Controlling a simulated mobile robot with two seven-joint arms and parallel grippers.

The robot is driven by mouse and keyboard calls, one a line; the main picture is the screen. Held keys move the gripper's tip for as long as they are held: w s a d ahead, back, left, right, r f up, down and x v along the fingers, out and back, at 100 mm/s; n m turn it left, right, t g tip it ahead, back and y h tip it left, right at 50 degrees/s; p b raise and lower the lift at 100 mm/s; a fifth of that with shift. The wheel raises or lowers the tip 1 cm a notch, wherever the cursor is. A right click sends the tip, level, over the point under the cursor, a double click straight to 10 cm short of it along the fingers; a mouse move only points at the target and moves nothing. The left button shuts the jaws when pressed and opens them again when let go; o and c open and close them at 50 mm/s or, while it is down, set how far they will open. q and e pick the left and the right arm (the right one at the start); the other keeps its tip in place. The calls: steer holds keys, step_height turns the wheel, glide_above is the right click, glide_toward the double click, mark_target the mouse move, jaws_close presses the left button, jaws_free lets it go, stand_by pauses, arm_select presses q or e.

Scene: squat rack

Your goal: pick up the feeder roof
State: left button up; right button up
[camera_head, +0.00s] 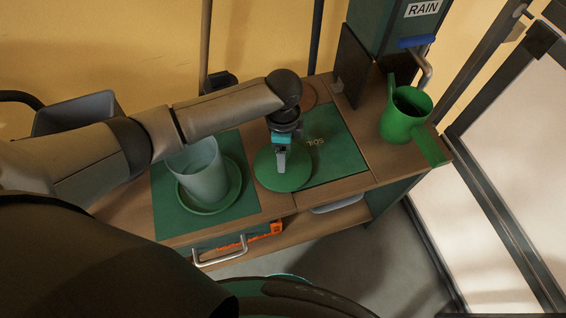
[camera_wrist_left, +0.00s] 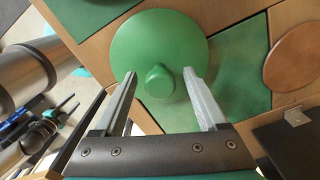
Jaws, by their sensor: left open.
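The feeder roof is a round green disc (camera_head: 270,176) with a knob in its middle. It lies on the worktop, partly over the dark green mat marked SOIL. It also shows in the left wrist view as a green disc (camera_wrist_left: 150,42) with its knob (camera_wrist_left: 160,81). My left gripper (camera_head: 281,164) points down over the roof. In the left wrist view its two fingers (camera_wrist_left: 160,72) are open, one on each side of the knob, with visible gaps. The gripper hides part of the roof in the head view.
A clear tube (camera_head: 200,168) stands on a green dish (camera_head: 236,190) left of the roof. A green watering can (camera_head: 405,116) stands at the right. A brown disc (camera_head: 307,96) lies behind. A dark upright panel (camera_head: 354,70) and the RAIN container (camera_head: 392,20) stand at the back.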

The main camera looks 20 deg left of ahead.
arm_select(q)
jaws_close()
stand_by(0.6)
stand_by(0.3)
